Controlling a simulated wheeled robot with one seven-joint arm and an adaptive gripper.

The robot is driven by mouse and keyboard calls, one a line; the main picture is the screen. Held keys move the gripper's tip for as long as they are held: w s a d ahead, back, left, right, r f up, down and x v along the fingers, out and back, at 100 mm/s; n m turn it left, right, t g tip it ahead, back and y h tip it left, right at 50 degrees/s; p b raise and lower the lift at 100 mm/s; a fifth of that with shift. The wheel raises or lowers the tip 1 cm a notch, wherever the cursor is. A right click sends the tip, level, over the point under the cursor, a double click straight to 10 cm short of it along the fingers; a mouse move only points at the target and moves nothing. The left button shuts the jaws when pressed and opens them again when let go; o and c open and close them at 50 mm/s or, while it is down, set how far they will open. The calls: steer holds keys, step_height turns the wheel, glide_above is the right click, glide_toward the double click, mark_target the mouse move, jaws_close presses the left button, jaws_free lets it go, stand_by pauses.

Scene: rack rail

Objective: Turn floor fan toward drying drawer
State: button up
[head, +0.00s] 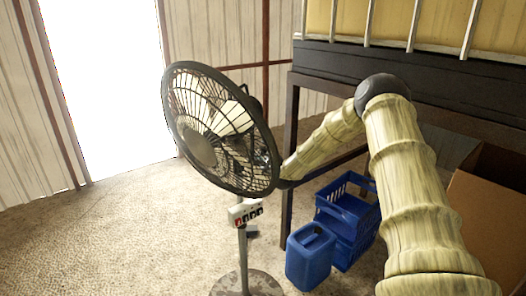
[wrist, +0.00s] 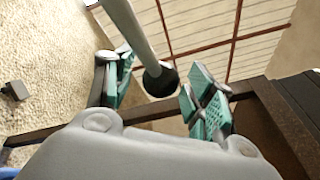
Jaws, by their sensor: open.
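The floor fan (head: 218,130) stands left of centre in the head view, on a pole with a round base (head: 247,284). Its round dark cage faces the camera and the left, away from the slatted yellow unit at the upper right (head: 390,18), which may hold the drying drawer. My arm reaches in from the right, and its end is hidden behind the fan head. In the wrist view my gripper (wrist: 155,92) is open, teal pads apart. A pale pole with a dark end (wrist: 137,38) shows between the fingers. I cannot tell whether they touch it.
A dark frame (head: 289,130) carries the slatted unit, close to my forearm. Blue crates (head: 348,212) and a blue canister (head: 309,256) sit on the floor right of the fan. A brown box (head: 492,205) stands far right. The floor at left is clear.

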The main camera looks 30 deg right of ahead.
steer(key=shift+w, duration=0.4)
